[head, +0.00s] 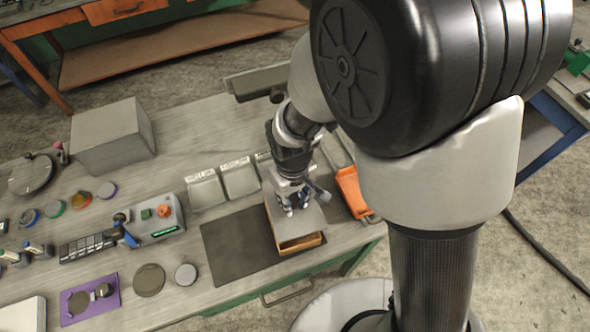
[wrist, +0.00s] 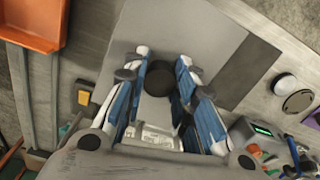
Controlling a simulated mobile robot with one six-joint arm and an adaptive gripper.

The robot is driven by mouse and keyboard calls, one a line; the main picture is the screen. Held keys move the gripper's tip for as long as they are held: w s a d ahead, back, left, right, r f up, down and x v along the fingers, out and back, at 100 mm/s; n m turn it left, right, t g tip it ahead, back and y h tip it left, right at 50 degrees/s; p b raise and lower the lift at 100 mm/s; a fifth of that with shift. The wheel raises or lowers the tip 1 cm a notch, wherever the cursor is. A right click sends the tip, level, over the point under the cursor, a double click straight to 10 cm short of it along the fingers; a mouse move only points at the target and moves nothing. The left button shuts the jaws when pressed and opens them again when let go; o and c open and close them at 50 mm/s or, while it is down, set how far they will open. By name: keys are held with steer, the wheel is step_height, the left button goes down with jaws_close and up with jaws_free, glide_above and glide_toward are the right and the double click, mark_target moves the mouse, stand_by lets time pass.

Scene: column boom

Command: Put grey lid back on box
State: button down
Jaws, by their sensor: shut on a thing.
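The grey lid (head: 312,219) is a flat square plate, level or nearly so, over the wooden box (head: 301,243).
A dark mat (head: 235,250) lies left of the box. An orange tray (head: 352,192) stands close on its right. Several pale trays (head: 240,178) are behind. A control box (head: 155,218), a grey block (head: 110,138) and round discs (head: 149,280) stand further left.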

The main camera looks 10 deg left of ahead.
steer(key=shift+s+a+f+b, duration=0.1)
steer(key=shift+a+f+b, duration=0.05)
steer(key=shift+f+b, duration=2.45)
steer(key=shift+f, duration=0.75)
steer(key=shift+f+b, duration=0.45)
steer(key=shift+f, duration=0.1)
steer(key=c, duration=1.2)
jaws_free()
steer(key=shift+c, duration=0.2)
steer(key=o, duration=0.5)
